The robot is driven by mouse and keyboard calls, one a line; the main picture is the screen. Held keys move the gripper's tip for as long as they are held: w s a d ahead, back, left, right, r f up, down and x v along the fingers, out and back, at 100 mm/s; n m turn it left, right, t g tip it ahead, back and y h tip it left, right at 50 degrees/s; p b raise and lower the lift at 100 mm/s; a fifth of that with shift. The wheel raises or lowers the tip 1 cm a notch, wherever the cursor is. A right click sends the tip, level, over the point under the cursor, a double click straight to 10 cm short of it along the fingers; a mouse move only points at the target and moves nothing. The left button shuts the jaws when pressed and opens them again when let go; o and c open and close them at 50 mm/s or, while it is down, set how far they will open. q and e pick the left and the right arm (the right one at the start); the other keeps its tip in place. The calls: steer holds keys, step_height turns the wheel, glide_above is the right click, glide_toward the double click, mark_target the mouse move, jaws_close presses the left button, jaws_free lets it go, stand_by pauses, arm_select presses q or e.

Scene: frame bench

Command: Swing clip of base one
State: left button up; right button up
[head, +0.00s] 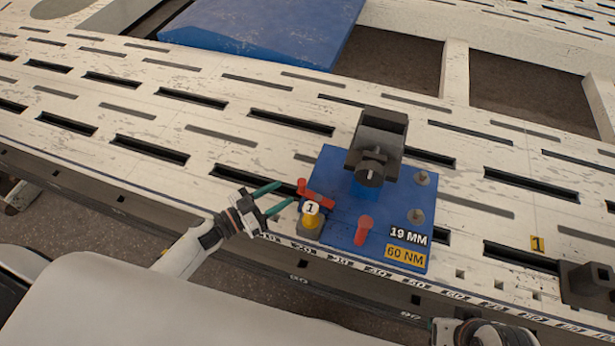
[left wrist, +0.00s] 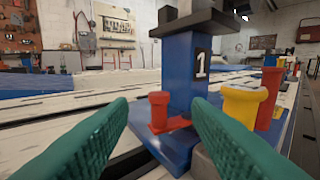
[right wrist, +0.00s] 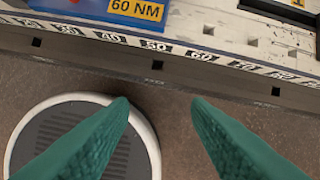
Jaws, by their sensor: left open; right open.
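Base one is a blue plate (head: 335,222) on the slotted bench, with a dark-topped blue post (head: 378,150) standing on it. A red clip (head: 316,194) with an upright knob lies at the plate's left edge. It also shows in the left wrist view (left wrist: 160,112), in line with the gap between my left fingers. My left gripper (head: 282,195) is open just left of the clip, with no clear contact. A yellow piece (head: 311,220) with a "1" tag stands close to its near finger. My right gripper (right wrist: 161,106) is open and empty over the bench's front edge and floor.
A red peg (head: 363,231) and two grey studs stand on the plate, beside the "19 MM" and "60 NM" labels. A dark block (head: 590,282) sits at the bench's right. A large blue panel (head: 262,30) lies at the back.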

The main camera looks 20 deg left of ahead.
mark_target(315, 194)
arm_select(q)
steer(key=b+x, duration=0.1)
steer(key=x, duration=0.8)
steer(key=shift+a+f, duration=0.1)
steer(key=shift+w+d, duration=0.2)
arm_select(e)
steer(key=w+a+r+t+y, duration=0.1)
steer(key=w+a+r+t, duration=0.1)
steer(key=w+t, duration=0.2)
steer(key=w, duration=0.3)
steer(key=shift+a, duration=0.2)
arm_select(q)
steer(key=shift+c, duration=0.5)
steer(key=c, duration=0.9)
